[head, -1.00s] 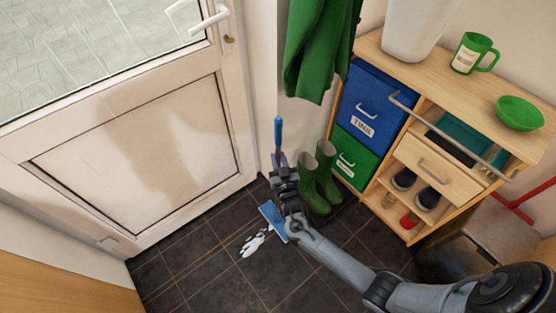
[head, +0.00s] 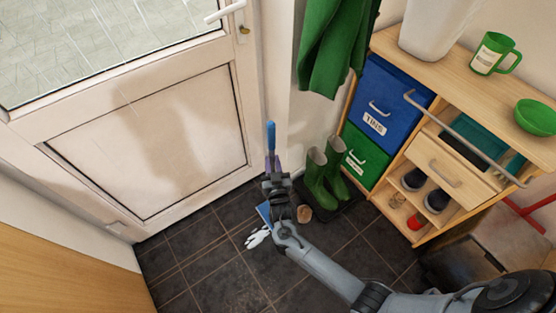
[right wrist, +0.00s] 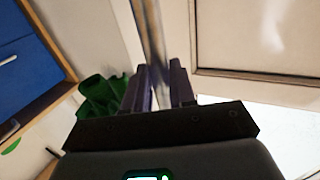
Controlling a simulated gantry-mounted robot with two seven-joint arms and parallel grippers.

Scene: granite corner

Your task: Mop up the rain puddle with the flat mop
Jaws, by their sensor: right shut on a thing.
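My right gripper (head: 272,170) is shut on the upright flat mop's handle, whose blue top (head: 270,136) rises above it. In the right wrist view the shaft (right wrist: 153,35) runs between the dark fingers (right wrist: 160,80). The blue mop head (head: 264,212) shows in part at floor level, beyond my forearm, which hides the rest. The rain puddle (head: 257,237) is a small, pale, irregular patch on the dark tiles, just in front of the mop head. I cannot tell whether they touch. My left gripper is not in view.
Green boots (head: 316,180) stand right of the mop, with a small brown round thing (head: 305,213) before them. A wooden shelf unit (head: 398,180) stands at the right, and a white door (head: 150,140) at the back left. Tiles left of the puddle are clear.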

